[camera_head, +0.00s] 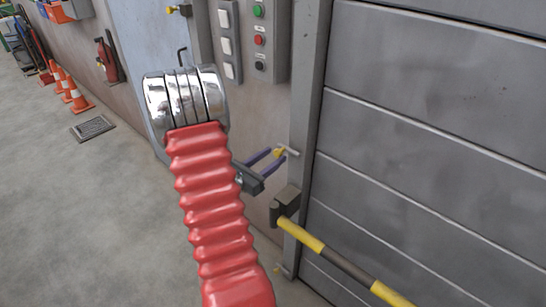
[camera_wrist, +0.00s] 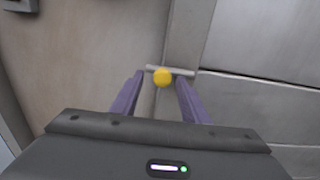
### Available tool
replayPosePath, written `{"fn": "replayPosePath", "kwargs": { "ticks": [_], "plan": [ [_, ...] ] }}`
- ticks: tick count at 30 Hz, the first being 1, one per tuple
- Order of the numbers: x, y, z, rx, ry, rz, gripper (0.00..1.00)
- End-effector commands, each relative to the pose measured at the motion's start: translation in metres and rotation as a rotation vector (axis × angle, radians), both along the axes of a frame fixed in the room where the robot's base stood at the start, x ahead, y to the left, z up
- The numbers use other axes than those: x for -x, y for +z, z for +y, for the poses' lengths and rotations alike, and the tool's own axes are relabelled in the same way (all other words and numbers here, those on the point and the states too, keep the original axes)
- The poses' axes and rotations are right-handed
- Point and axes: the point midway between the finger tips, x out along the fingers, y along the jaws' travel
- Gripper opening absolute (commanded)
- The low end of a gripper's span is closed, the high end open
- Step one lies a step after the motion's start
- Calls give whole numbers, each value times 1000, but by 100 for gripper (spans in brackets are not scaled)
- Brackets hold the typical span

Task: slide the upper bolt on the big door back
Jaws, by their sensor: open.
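The big door (camera_head: 430,130) is grey and panelled, at the right in the head view. The upper bolt (camera_head: 291,151), a pale rod with a yellow knob, sits on the door's post; it also shows in the wrist view (camera_wrist: 183,72). A lower bolt (camera_head: 283,269) is near the foot of the post. My gripper (camera_head: 276,157) is open, its two purple fingers reaching toward the upper bolt. In the wrist view the yellow knob (camera_wrist: 162,77) appears between the fingertips, with gaps at both sides. I cannot tell how deep it sits between them.
A yellow-and-black bar (camera_head: 350,267) juts from a dark bracket (camera_head: 287,203) just below my gripper. A button panel (camera_head: 259,40) and switches (camera_head: 227,45) are on the wall above. Orange cones (camera_head: 77,95) stand far left.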

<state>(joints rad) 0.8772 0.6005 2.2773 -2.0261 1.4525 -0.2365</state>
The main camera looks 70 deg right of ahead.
Motion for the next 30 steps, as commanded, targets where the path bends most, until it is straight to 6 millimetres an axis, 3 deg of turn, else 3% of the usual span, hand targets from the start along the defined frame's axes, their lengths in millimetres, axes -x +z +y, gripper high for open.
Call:
{"fn": "replayPosePath", "kwargs": {
  "ticks": [24, 30],
  "plan": [
    [-43, -1, 97, 0, 6, 0, 41],
    [-49, -1, 114, 0, 4, -1, 41]
  ]
}}
